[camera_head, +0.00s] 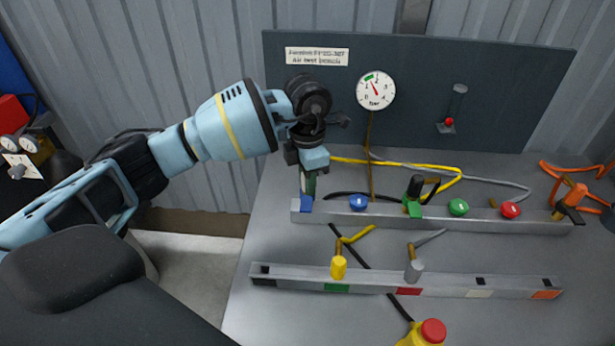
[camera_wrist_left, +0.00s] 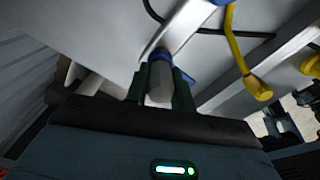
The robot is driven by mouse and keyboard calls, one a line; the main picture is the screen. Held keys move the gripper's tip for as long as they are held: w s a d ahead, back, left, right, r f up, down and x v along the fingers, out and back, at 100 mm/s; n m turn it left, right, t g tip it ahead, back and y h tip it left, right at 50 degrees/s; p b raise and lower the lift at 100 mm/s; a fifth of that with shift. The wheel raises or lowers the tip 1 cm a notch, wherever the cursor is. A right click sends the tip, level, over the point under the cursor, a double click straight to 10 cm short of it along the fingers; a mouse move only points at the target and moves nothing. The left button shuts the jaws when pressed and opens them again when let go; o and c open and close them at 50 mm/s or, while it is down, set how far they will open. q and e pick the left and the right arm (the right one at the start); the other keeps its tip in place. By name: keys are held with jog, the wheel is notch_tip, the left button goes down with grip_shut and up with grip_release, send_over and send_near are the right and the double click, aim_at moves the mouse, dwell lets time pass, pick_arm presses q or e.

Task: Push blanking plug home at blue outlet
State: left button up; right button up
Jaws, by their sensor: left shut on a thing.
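In the head view my left gripper (camera_head: 308,188) points down at the left end of the rear rail (camera_head: 450,220), right by the blue outlet (camera_head: 306,204). In the left wrist view its two dark green fingers (camera_wrist_left: 160,88) are shut on a grey cylindrical plug (camera_wrist_left: 160,82). The plug's far end meets or nearly meets the blue outlet (camera_wrist_left: 160,54); I cannot tell how deep it sits. In the head view the gripper hides the plug. My right gripper is not in view.
A blue knob (camera_head: 358,202), green knob (camera_head: 458,207) and red knob (camera_head: 510,209) line the rear rail. The front rail (camera_head: 450,290) holds a yellow connector (camera_head: 338,267) and a grey one (camera_head: 414,270). A gauge (camera_head: 375,90) hangs on the back panel (camera_head: 420,60). Hoses cross the bench.

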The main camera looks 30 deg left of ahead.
pick_arm(q)
jog(key=shift+f, duration=0.1)
jog(key=o, duration=1.1)
notch_tip(320, 180, up, 8)
jog(key=shift+f, duration=0.1)
